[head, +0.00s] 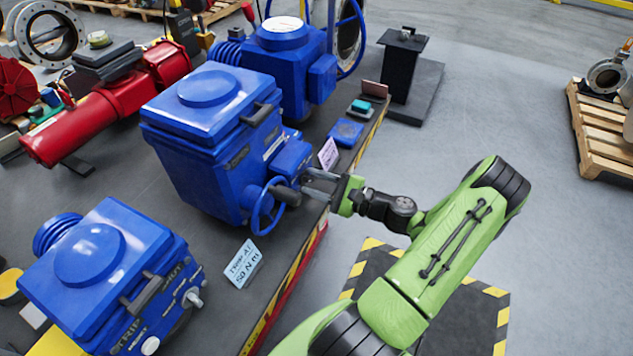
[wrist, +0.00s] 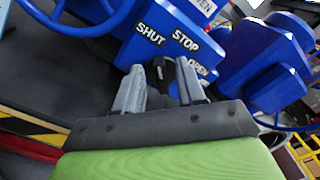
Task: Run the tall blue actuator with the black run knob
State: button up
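The tall blue actuator (head: 205,125) stands on the dark bench in the middle of the head view. Its blue handwheel (head: 258,222) is low on the side facing me. In the wrist view its blue control housing (wrist: 165,35) carries the labels SHUT, STOP and OPEN. The black run knob (wrist: 163,72) shows just ahead of my gripper (wrist: 161,70), between the fingertip lines. My gripper, also in the head view (head: 309,184), is open, with gaps beside the knob. I cannot tell whether a finger touches it.
A lower blue actuator (head: 95,265) stands at front left, with a sign card (head: 243,264) nearby. Another blue actuator (head: 285,62) with a large handwheel is behind. A red actuator (head: 105,105) lies at back left. The grey floor (head: 500,110) at right is clear up to a pallet (head: 600,135).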

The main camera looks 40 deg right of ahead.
jog(key=p+v, duration=0.1)
jog(key=v, duration=1.4)
jog(key=shift+s, duration=0.4)
jog(key=shift+d, duration=0.1)
